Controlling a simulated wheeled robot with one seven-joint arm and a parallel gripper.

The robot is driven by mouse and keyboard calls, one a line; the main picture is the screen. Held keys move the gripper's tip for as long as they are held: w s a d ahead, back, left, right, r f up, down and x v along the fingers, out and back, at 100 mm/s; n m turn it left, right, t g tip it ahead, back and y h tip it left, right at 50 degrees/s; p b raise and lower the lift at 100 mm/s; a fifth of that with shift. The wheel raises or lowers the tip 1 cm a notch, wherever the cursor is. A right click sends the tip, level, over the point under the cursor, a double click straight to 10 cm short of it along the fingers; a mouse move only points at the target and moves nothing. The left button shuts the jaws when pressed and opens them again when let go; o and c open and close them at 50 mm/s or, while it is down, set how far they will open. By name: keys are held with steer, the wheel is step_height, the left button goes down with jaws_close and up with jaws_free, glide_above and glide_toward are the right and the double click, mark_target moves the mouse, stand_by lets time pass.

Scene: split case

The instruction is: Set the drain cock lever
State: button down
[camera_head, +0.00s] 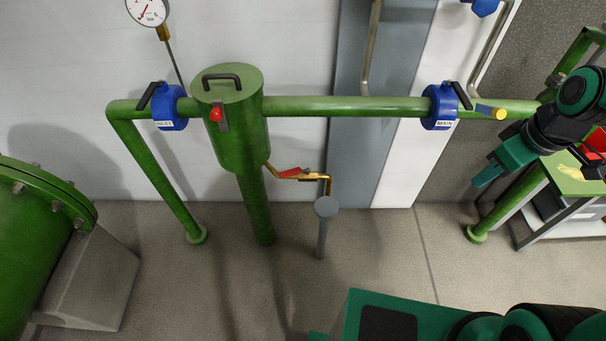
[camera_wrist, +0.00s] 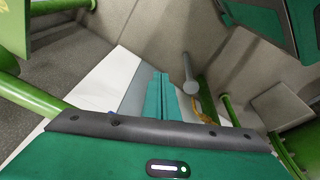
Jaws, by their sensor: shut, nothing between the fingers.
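The drain cock lever (camera_head: 290,172) is a short red handle in the head view. The brass pipe bends down over a grey drain funnel (camera_head: 326,207). My gripper (camera_head: 478,182) is at the right, well away from the lever, with its teal fingers pointing down-left. In the wrist view its fingers (camera_wrist: 162,80) are shut together and empty. The brass pipe (camera_wrist: 206,104) shows there beyond them, but I cannot make out the red lever.
A green pipe runs across the head view with blue valves, INLET (camera_head: 168,106) and MAIN (camera_head: 440,106). A red knob (camera_head: 215,114) is on the vessel. A green tank (camera_head: 45,240) stands at left, a bench (camera_head: 570,178) at right. The floor between funnel and bench is clear.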

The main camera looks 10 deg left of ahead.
steer(key=w+a+f+n+y, duration=0.25)
steer(key=a+n, duration=0.25)
steer(key=a, duration=0.4)
steer(key=w+a+f+n+y, duration=0.1)
steer(key=a+f+n, duration=0.3)
steer(key=a, duration=0.5)
steer(key=n+y, duration=0.3)
steer(key=n, duration=0.4)
glide_toward(296, 172)
steer(key=s+d+r, duration=0.2)
steer(key=s+d, duration=0.1)
steer(key=s, duration=0.2)
steer(key=shift+w+a+r+x, duration=0.15)
steer(key=shift+w+x, duration=0.25)
steer(key=shift+x, duration=1.5)
steer(key=shift+w+a+r+x, duration=0.1)
steer(key=shift+w+r+x, duration=0.2)
steer(key=shift+x, duration=1.65)
steer(key=shift+w+a+r+x, duration=0.1)
steer(key=shift+w+x, duration=0.35)
steer(key=shift+x, duration=1.45)
steer(key=shift+w+d+m+h, duration=0.1)
steer(key=shift+d+m+h, duration=0.05)
steer(key=shift+m+h, duration=0.15)
